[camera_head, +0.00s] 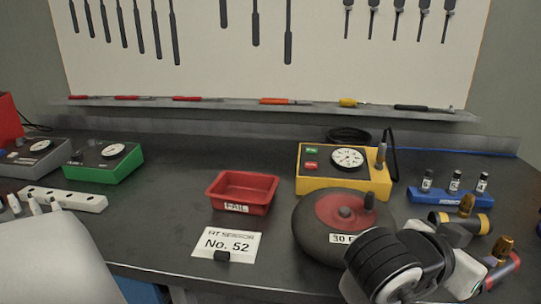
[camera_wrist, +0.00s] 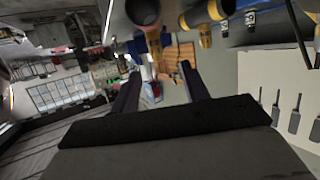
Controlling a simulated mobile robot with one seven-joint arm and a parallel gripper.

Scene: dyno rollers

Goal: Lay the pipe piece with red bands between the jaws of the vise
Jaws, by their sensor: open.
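The pipe piece with red bands (camera_head: 506,266) lies at the bottom right of the head view, dark with red near its end and a brass fitting on top. My arm partly covers it. My gripper (camera_wrist: 160,58) shows in the wrist view with its two dark fingers apart. A brass-coloured part shows between and beyond the fingers; I cannot tell which pipe it belongs to. In the head view my arm hides the fingers. I cannot make out the vise or its jaws in either view.
A pipe with yellow bands (camera_head: 473,221) lies behind the red-banded one. A blue rack with small vials (camera_head: 455,197), a yellow gauge box (camera_head: 315,180), a dark wheel-shaped object with a red centre (camera_head: 318,225) and a red tray (camera_head: 241,187) stand nearby.

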